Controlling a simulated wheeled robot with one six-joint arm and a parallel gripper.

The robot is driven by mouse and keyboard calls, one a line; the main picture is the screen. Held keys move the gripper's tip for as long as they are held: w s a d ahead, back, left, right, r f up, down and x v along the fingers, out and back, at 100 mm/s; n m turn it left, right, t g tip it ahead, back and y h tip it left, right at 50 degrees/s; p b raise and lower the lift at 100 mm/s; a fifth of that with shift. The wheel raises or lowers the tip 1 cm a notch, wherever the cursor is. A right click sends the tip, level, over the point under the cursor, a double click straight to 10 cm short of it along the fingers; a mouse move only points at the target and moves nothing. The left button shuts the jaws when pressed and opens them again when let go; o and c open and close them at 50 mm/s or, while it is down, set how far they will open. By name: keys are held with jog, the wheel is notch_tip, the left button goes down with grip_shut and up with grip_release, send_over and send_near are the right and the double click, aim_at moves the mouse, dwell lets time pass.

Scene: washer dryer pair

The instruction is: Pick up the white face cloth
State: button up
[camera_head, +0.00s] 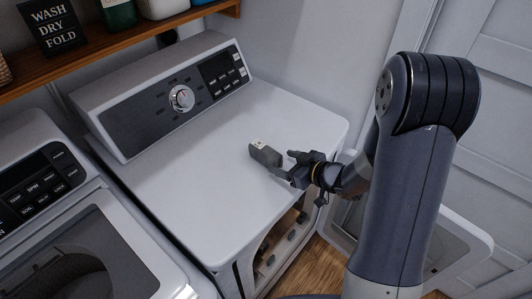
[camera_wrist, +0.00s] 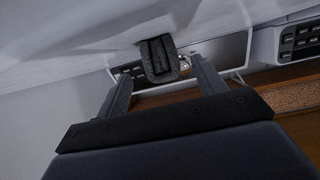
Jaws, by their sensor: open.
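I do not see a clearly white face cloth in either view. A small dark grey item (camera_head: 265,154) with a pale patch on top is at the right part of the white dryer top (camera_head: 205,165). I cannot tell if it is a folded cloth. My gripper (camera_head: 279,161) is open, just right of this item and low over the dryer top. In the wrist view, a dark grey item (camera_wrist: 158,58) appears between and beyond the fingertips of my gripper (camera_wrist: 160,75). It seems to be the same item, and I cannot tell whether a finger touches it.
The dryer's control panel (camera_head: 178,100) rises behind the top. A washer (camera_head: 85,245) stands at the left. A wooden shelf (camera_head: 120,42) with a sign (camera_head: 48,24) and bottles hangs above. An open door (camera_head: 455,250) is at the lower right. The dryer top's left part is clear.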

aim_at(266, 155)
jog(key=shift+p+x, duration=0.6)
jog(key=shift+x, duration=2)
jog(key=shift+s+f, duration=0.1)
jog(key=c, duration=1)
jog(key=shift+c, duration=0.2)
